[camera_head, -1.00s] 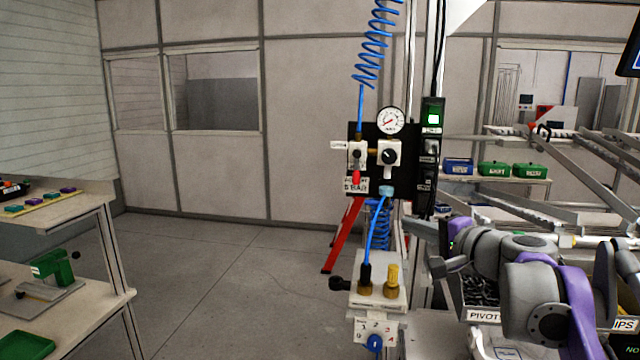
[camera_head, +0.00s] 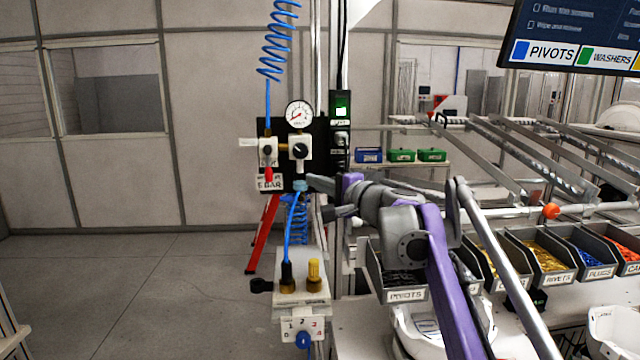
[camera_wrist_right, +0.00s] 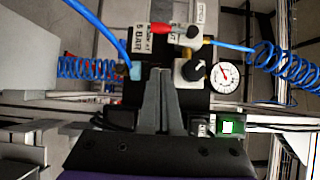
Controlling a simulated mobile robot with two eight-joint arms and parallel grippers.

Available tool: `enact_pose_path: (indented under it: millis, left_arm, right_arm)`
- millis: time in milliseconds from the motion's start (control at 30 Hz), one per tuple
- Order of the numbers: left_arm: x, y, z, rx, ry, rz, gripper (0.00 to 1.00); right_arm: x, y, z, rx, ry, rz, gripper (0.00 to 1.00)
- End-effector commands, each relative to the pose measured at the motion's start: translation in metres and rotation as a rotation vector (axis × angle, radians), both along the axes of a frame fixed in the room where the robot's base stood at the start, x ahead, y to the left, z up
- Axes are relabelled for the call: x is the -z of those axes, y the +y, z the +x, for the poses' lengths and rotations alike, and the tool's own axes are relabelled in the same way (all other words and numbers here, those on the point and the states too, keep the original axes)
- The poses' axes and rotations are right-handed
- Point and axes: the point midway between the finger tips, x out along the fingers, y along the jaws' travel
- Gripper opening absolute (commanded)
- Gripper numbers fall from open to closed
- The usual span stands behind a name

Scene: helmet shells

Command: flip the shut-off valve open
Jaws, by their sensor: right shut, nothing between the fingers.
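The shut-off valve is a white block with a red lever (camera_head: 268,174) on the left of a black panel (camera_head: 320,150). The lever hangs down in the head view. In the right wrist view the red lever (camera_wrist_right: 165,28) lies sideways, pointing left from the white valve body (camera_wrist_right: 184,36). My right gripper (camera_head: 312,183) is at the panel's lower right, to the right of the lever and apart from it. In the right wrist view its fingers (camera_wrist_right: 160,72) are together and empty, below the lever in the picture. My left gripper is not in view.
A round gauge (camera_head: 299,114) and black regulator knob (camera_head: 299,151) sit right of the valve. A blue hose (camera_head: 291,225) runs down to a white block with brass fittings (camera_head: 302,287). Part bins (camera_head: 407,295) stand at right. The floor at left is clear.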

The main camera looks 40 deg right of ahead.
Motion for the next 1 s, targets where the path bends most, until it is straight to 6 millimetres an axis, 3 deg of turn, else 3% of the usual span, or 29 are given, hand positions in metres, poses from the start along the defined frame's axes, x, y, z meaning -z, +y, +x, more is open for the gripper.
enact_pose_path:
  millis: [200,400,600,1000]
  left_arm:
    - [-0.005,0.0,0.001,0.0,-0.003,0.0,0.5]
    - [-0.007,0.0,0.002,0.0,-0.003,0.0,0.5]
    - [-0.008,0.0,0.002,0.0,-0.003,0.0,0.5]
    - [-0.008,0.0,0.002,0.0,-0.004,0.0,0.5]
  right_arm:
    - [-0.001,-0.004,0.049,-0.003,0.0,0.0,0.0]
    - [0.0,0.011,0.074,-0.003,0.0,0.001,0.0]
    - [0.0,0.019,0.085,-0.001,0.0,0.0,0.0]
    - [0.0,0.019,0.085,0.0,-0.001,0.001,0.0]
